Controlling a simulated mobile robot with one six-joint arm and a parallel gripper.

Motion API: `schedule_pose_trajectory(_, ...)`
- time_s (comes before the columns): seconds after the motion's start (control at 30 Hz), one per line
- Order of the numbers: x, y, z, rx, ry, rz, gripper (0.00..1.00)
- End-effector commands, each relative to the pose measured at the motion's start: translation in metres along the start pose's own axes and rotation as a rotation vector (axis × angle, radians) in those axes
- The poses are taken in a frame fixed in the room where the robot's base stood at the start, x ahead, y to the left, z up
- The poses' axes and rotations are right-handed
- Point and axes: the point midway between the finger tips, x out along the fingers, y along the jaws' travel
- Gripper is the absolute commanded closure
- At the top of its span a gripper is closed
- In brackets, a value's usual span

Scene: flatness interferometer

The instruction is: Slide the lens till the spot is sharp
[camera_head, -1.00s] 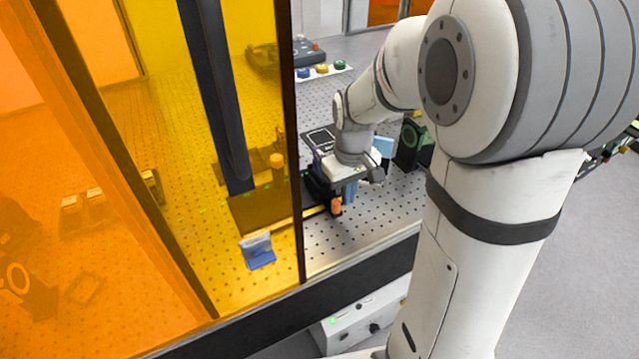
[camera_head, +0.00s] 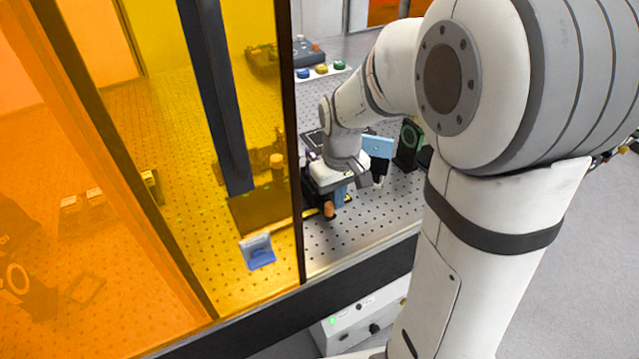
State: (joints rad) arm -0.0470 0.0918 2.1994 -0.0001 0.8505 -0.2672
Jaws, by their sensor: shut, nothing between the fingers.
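My gripper (camera_head: 371,183) is over the perforated optical table, right beside a blue block (camera_head: 341,196) with an orange knob (camera_head: 329,209) below it. The gripper is shut with nothing between its fingers. The block and knob sit on a dark rail, partly hidden by my wrist; I cannot tell whether my gripper touches them. The lens itself and the spot cannot be made out. A light blue plate (camera_head: 377,146) stands behind my wrist. A black mount with a green ring (camera_head: 410,142) stands to its right.
Amber panels with a dark frame post (camera_head: 291,150) cover the left half. Behind them a blue-and-grey holder (camera_head: 258,251) stands on the table. Blue, yellow and green buttons (camera_head: 321,70) are at the back. The table's front right is clear.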

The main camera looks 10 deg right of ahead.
Motion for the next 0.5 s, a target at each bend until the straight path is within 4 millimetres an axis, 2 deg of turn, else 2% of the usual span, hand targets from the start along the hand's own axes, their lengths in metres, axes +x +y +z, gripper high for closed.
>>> schedule_pose_trajectory(0.5, 0.000, -0.013, 0.000, -0.001, 0.001, 0.000, 1.00)
